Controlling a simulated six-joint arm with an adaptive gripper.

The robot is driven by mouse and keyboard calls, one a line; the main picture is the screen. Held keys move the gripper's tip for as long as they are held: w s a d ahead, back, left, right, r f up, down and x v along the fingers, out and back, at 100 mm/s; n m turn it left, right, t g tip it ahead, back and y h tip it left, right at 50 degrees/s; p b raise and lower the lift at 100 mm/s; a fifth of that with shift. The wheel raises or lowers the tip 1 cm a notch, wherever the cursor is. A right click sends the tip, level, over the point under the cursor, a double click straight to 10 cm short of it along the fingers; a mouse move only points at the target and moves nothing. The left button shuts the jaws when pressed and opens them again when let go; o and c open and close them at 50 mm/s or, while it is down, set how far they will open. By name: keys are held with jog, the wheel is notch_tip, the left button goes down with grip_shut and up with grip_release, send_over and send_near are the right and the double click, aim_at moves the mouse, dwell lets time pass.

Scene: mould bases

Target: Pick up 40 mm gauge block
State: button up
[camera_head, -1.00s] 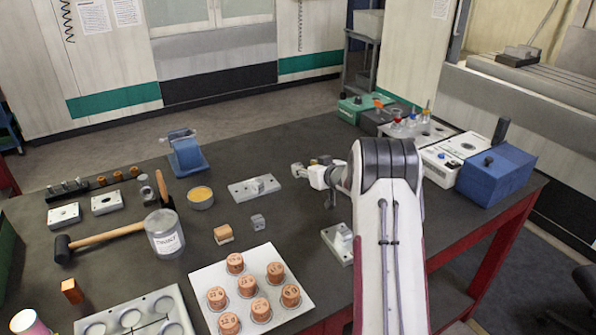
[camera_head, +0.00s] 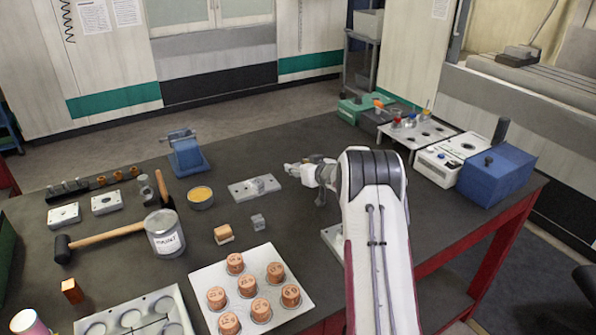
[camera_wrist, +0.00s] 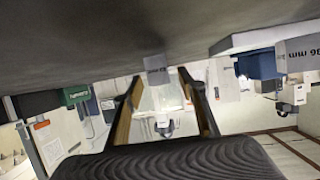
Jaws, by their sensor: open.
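A small grey block (camera_head: 258,222) stands alone on the dark table in the head view. It appears to be the grey block (camera_wrist: 156,66) in the wrist view, whose label is too small to read. A second grey block (camera_head: 264,184) stands on a flat metal plate (camera_head: 240,190); in the wrist view a block labelled "36 mm" (camera_wrist: 300,53) is at the right. I cannot read "40 mm" on either. My gripper (camera_head: 291,169) is open and empty, right of the plate. In the wrist view its fingertips (camera_wrist: 160,82) straddle the small block's direction, apart from it.
A white tray (camera_head: 205,277) of orange cylinders lies in front, with a wood-coloured block (camera_head: 223,235) beside the small block. Another metal plate (camera_head: 331,236) is partly hidden by my arm.

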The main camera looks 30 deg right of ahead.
jog(key=shift+w+f, duration=0.15)
jog(key=shift+w, duration=0.3)
grip_shut()
